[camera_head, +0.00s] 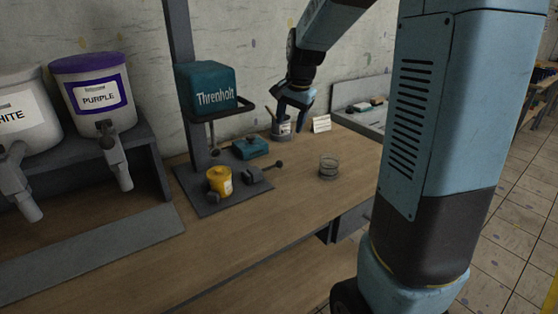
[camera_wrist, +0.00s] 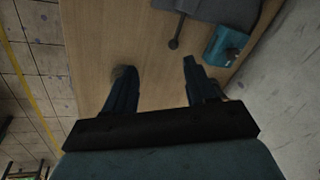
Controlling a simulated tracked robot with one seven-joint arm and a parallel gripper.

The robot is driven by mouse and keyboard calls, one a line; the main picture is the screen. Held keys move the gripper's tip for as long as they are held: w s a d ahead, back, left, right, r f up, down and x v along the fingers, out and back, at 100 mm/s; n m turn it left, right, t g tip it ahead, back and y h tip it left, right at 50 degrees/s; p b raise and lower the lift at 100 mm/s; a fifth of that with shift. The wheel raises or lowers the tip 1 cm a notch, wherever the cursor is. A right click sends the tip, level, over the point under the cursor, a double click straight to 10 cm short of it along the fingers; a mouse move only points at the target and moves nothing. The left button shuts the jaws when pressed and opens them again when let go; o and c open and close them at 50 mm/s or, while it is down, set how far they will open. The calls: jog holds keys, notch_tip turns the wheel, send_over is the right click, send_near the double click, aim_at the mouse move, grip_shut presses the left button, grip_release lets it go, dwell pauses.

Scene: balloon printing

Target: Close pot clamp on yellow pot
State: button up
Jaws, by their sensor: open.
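The yellow pot (camera_head: 219,180) stands on the dark base plate of the Threnholt machine in the head view. The pot clamp has a grey jaw block (camera_head: 252,176) just right of the pot and a lever with a round knob (camera_head: 279,163) reaching out to the right; another grey block (camera_head: 211,197) sits at the pot's front. The lever knob also shows in the wrist view (camera_wrist: 173,44). My gripper (camera_head: 295,97) is raised above the back of the table, right of the machine. In the wrist view its fingers (camera_wrist: 157,85) are apart with only table between them.
The teal Threnholt head (camera_head: 207,88) overhangs the pot on a grey column. A teal box (camera_head: 250,148) sits behind the clamp. A wire coil stand (camera_head: 328,167), a grey can (camera_head: 282,128) and a white card (camera_head: 321,123) stand to the right. The front tabletop is clear.

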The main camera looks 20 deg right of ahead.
aim_at(281, 162)
jog(key=w+d+f+m, duration=0.2)
jog(key=w+f+m, duration=0.1)
jog(key=w+f, duration=0.5)
jog(key=shift+g, duration=0.4)
jog(key=w+f, duration=0.1)
jog(key=f, duration=0.3)
jog(key=a+f, duration=0.1)
jog(key=f, duration=0.3)
jog(key=w+f, duration=0.1)
jog(key=f, duration=0.3)
jog(key=shift+w+a+f, duration=0.2)
jog(key=shift+w+a, duration=0.1)
jog(key=shift+w, duration=0.05)
jog(key=shift+c, duration=0.3)
jog(key=shift+f, duration=0.1)
grip_shut()
jog(key=shift+s, duration=0.1)
